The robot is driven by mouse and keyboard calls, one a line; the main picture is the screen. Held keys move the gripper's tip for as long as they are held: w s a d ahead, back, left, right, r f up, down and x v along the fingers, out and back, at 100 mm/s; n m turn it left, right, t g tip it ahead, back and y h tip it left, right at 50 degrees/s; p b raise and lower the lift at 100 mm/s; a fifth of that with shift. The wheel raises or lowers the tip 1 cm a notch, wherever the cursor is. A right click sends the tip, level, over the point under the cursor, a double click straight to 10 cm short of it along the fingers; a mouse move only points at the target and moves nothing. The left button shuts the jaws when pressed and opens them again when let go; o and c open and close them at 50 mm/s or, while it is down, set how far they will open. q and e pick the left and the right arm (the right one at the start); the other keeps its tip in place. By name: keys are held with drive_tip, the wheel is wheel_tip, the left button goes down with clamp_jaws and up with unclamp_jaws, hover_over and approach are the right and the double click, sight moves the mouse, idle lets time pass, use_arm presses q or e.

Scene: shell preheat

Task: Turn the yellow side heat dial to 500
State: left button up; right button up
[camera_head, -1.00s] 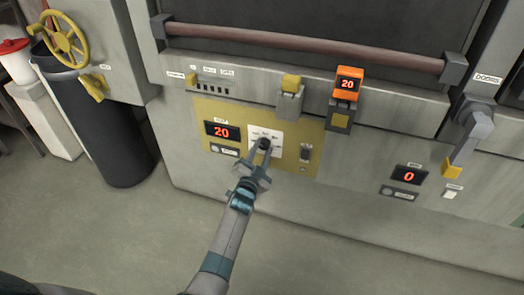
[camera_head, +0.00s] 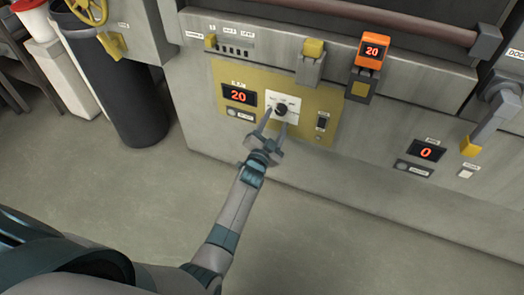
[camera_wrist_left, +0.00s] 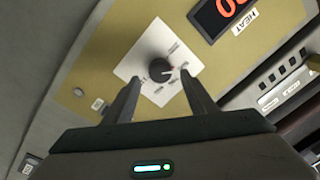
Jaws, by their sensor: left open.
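The heat dial is a small black knob (camera_head: 281,109) on a white square plate (camera_head: 293,101), set in a yellow panel (camera_head: 318,97). A red display (camera_head: 239,95) left of it reads 20. My left gripper (camera_head: 275,127) is open just below and in front of the knob. In the left wrist view the knob (camera_wrist_left: 160,68) shows between and beyond the two fingertips (camera_wrist_left: 158,85), apparently not gripped. Its plate has small labels around it, too small to read. My right gripper is not in view.
Another display (camera_head: 426,152) at right reads 0, near a yellow-tipped lever (camera_head: 472,146). A dark bin (camera_head: 120,95) stands at left. The floor in front is clear.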

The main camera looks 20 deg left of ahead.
use_arm(q)
drive_tip(key=s, duration=1.4)
drive_tip(key=shift+f, duration=0.4)
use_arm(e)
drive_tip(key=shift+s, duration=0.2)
use_arm(q)
drive_tip(key=shift+s, duration=0.1)
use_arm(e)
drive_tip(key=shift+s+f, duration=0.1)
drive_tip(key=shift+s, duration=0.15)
